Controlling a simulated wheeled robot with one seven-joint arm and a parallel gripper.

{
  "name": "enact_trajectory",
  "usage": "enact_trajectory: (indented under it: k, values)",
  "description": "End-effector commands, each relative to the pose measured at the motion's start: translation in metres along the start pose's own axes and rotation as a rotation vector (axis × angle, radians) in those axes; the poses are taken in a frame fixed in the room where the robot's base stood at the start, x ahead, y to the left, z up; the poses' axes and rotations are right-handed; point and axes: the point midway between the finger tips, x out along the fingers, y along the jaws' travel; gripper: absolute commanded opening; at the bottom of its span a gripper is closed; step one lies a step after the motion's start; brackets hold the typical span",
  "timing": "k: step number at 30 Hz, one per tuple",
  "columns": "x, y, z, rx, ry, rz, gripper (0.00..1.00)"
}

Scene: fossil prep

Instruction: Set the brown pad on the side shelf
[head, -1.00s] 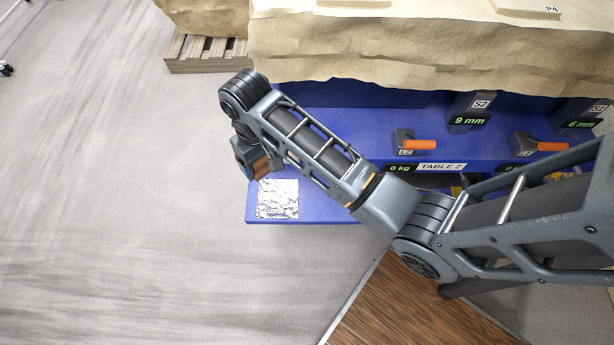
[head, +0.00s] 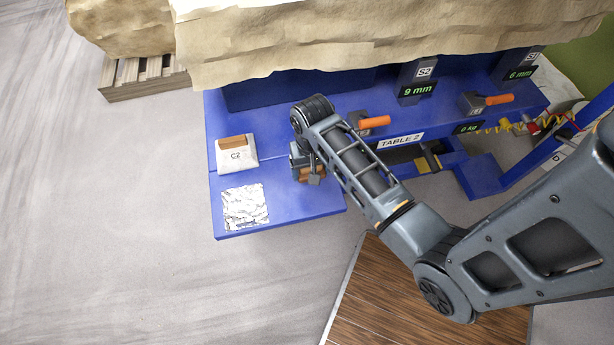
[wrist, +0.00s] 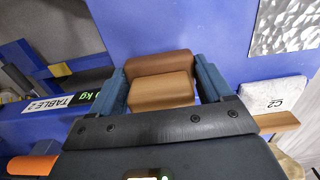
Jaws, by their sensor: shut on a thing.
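The brown pad (wrist: 160,88) is between the two blue-grey fingers of my gripper (wrist: 165,90) in the wrist view. It shows as a brown block with a darker brown part behind it. In the head view my gripper (head: 307,168) hangs over the blue table's left part, and only a bit of the pad (head: 305,174) shows beneath it. The side shelf (head: 295,202) is the blue ledge at the front left, with a silvery textured square (head: 245,207) on it. My gripper is right of that square. I cannot tell the pad's height above the shelf.
A white block marked C2 (head: 238,158) with a brown top sits behind the textured square. An orange handle (head: 373,122) and the TABLE 2 sign (head: 401,140) are right of my gripper. A large tan rock (head: 330,40) rises behind. The shelf between square and gripper is clear.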

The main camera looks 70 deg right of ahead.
Motion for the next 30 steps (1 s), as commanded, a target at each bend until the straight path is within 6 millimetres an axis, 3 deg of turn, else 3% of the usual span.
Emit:
enact_trajectory:
  k: [9,23,24,30]
  values:
    - [0.039,0.0,0.0,-0.001,0.0,0.0,0.51]
    - [0.046,-0.001,0.0,-0.002,0.001,0.0,0.51]
    - [0.046,-0.001,0.0,-0.002,0.001,0.0,0.82]
    - [0.046,-0.001,0.0,-0.002,0.001,0.0,1.0]
